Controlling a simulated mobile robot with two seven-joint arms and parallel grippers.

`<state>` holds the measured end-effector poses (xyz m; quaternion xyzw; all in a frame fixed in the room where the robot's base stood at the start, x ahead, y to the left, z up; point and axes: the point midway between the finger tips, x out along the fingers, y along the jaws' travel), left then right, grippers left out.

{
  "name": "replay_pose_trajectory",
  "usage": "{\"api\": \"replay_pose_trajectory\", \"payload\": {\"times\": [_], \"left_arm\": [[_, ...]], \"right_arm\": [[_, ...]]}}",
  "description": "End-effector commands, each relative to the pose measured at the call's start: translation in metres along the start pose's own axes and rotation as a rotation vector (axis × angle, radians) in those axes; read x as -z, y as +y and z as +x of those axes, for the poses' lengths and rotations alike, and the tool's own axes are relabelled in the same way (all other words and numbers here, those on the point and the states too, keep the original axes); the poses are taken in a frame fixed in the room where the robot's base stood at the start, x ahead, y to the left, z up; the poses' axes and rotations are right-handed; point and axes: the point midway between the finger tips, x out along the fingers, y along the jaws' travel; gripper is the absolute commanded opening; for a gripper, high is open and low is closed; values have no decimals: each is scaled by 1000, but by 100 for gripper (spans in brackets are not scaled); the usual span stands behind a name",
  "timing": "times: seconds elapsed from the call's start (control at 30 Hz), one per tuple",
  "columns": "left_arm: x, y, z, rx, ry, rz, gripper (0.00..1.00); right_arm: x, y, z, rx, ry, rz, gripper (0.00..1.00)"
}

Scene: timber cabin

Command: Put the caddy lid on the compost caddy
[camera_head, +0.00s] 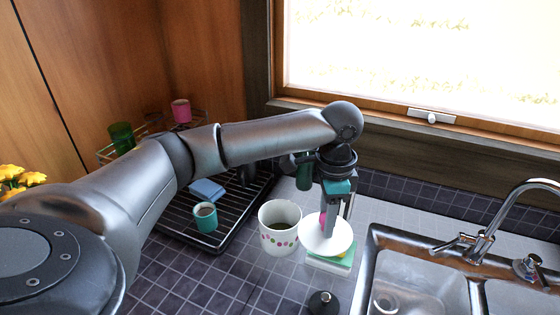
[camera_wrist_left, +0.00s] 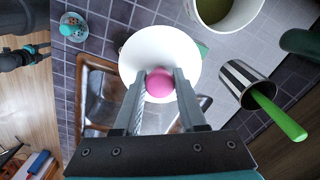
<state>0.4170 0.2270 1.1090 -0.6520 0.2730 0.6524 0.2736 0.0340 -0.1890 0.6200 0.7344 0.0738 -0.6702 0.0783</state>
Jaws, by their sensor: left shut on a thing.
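The caddy lid (camera_head: 340,235) is a white disc with a pink knob. My left gripper (camera_head: 326,228) is shut on the knob and holds the lid above the counter. In the left wrist view the pink knob (camera_wrist_left: 160,82) sits between the fingertips, with the white disc beyond it. The compost caddy (camera_head: 279,240) is a white bucket with coloured dots, upright and open on the counter. It stands just left of the lid, apart from it. Part of it shows at the top of the left wrist view (camera_wrist_left: 252,10). A dark and teal part, perhaps my right arm, shows at that view's left edge; its jaws are unclear.
A sponge (camera_head: 345,258) on a white holder is below the lid. The steel sink (camera_head: 420,265) and tap (camera_head: 490,235) are to the right. A black dish rack (camera_head: 235,228) with a teal mug (camera_head: 205,221) is left. A steel cup (camera_wrist_left: 238,78) holds a green-handled tool (camera_wrist_left: 280,117).

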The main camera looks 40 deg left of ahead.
Motion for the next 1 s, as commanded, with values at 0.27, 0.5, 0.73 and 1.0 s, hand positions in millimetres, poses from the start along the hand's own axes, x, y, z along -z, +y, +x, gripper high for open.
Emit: {"api": "replay_pose_trajectory", "payload": {"times": [0.27, 0.5, 0.73, 1.0], "left_arm": [[-18, -40, -16, -2, -1, 264, 0], [-42, -72, -23, -2, -1, 498, 0], [-68, -97, -28, -2, 0, 708, 0], [-86, -111, -28, 0, 1, 846, 0]], "right_arm": [[4, 1, -40, 0, 1, 0, 57], [7, 1, -69, 0, 1, 1, 57], [9, 2, -94, 0, 1, 1, 57], [10, 2, -106, 0, 1, 1, 57]]}}
